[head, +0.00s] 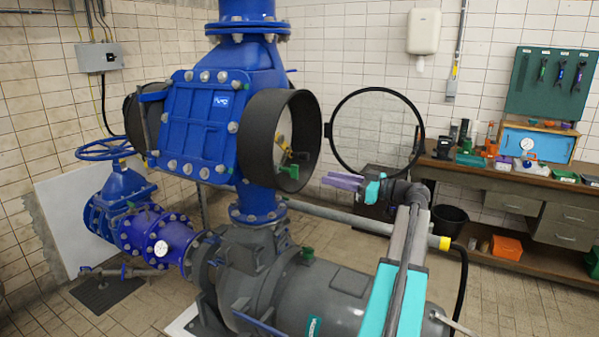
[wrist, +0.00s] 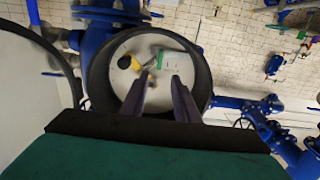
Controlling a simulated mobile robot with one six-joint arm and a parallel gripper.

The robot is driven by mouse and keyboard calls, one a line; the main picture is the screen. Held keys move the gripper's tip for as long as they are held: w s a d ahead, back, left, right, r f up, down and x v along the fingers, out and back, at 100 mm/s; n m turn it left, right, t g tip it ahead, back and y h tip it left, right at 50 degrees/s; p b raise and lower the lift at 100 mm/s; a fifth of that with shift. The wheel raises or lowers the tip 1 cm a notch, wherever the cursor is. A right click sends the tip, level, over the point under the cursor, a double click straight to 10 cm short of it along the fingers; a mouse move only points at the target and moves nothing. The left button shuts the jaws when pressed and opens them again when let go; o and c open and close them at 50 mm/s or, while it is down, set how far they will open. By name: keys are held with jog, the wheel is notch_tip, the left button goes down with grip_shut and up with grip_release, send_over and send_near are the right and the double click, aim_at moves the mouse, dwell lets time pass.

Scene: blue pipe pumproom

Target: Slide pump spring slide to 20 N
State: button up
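The round black housing (head: 257,138) on the blue pump body opens toward my gripper, and its glass door (head: 375,132) is swung open to the right. Inside are a small yellow part (head: 281,139) and a brass-and-green part. The wrist view shows a pale dial plate with a yellow-and-black knob (wrist: 127,62), a small brass piece and a green bar (wrist: 174,42). I cannot tell which of these is the spring slide, and no scale reading is legible. My gripper (head: 326,180) is open and empty, its purple fingers outside the housing, pointing toward its opening (wrist: 159,85).
A grey pump casing (head: 310,300) and a pipe lie below. A workbench (head: 490,178) with tools stands at the right. A blue handwheel valve (head: 104,148) is at the left. The door rim (wrist: 60,60) is close on the left in the wrist view.

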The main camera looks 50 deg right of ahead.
jog(key=p+x, duration=0.4)
jog(key=x, duration=0.8)
jog(key=shift+p, duration=0.3)
jog(key=shift+w, duration=0.1)
grip_shut()
